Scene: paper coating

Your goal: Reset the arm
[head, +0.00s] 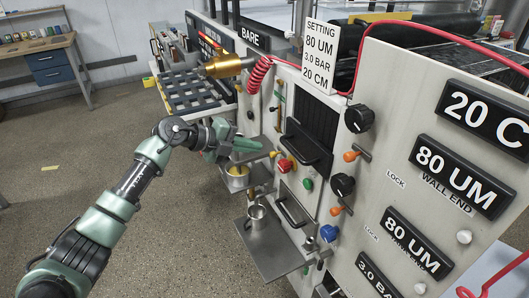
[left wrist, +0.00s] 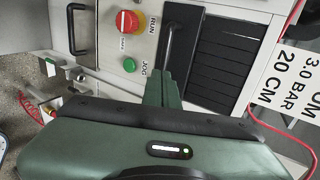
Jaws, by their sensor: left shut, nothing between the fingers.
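My left arm reaches in from the left in the head view. Its dark green left gripper (head: 250,146) is shut and empty, in front of the machine's panel. The shut fingers also show in the left wrist view (left wrist: 165,88), pointing toward the panel near a metal lever and the dark slatted vent (left wrist: 222,62). In the head view the gripper is above a cup with yellow contents (head: 237,171), apart from it as far as I can tell. My right gripper is not in view.
The coating machine's panel (head: 385,150) carries black knobs, orange levers and a red stop button (head: 284,165). A metal cup (head: 257,215) stands on a lower shelf (head: 275,258). A coiled red hose (head: 259,75) hangs above. Open floor (head: 60,140) lies left.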

